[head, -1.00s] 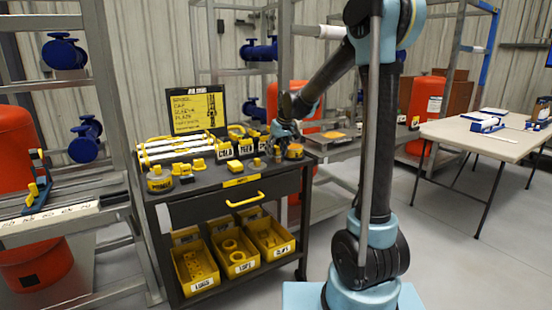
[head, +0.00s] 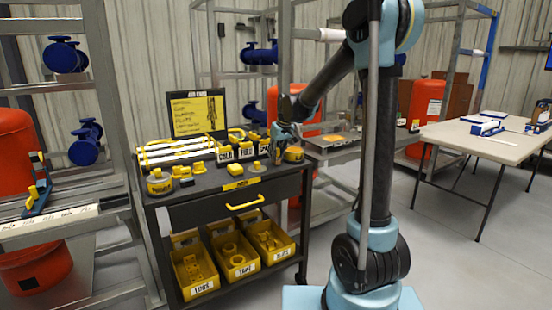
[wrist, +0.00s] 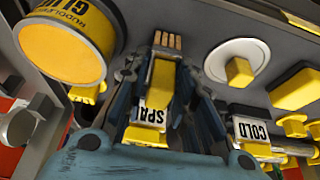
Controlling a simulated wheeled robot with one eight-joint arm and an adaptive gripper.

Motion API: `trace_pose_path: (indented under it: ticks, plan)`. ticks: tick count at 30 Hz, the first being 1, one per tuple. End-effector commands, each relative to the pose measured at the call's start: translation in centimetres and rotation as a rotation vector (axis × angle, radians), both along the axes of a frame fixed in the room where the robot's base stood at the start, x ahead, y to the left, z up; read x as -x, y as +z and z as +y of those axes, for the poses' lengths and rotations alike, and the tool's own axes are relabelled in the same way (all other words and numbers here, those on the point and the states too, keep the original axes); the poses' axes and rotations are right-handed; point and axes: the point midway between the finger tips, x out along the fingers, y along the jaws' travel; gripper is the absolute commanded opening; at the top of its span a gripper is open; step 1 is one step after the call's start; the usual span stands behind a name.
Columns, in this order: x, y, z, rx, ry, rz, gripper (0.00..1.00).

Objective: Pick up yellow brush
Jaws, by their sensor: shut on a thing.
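The yellow brush (wrist: 160,82) has a flat yellow handle and a strip of brown bristles at its tip. In the wrist view it sits between the two fingers of my gripper (wrist: 168,92), which is shut on it. In the head view my gripper (head: 277,152) is at the right back part of the black cart's top, and the brush cannot be made out there. A white label reading "SPA" shows by the near end of the brush in the wrist view, partly hidden by my gripper.
A round yellow tin (wrist: 65,40) stands close to the left of my fingers. The cart (head: 215,182) holds several other yellow items. A table (head: 480,140) stands at right.

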Motion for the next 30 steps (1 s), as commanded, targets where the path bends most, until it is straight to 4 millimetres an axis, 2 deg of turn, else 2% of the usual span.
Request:
trace_pose_path:
  ticks: [15, 21, 29, 30]
  plan:
    - [0.0, 8.0, 0.0, 0.0, -0.001, 0.0, 0.0]
    - [0.0, 9.3, -0.1, 0.0, -0.001, 0.0, 0.0]
    - [0.0, 9.4, -0.1, 0.0, -0.001, 0.0, 0.0]
    - [0.0, 9.4, -0.1, 0.0, -0.001, 0.0, 0.2]
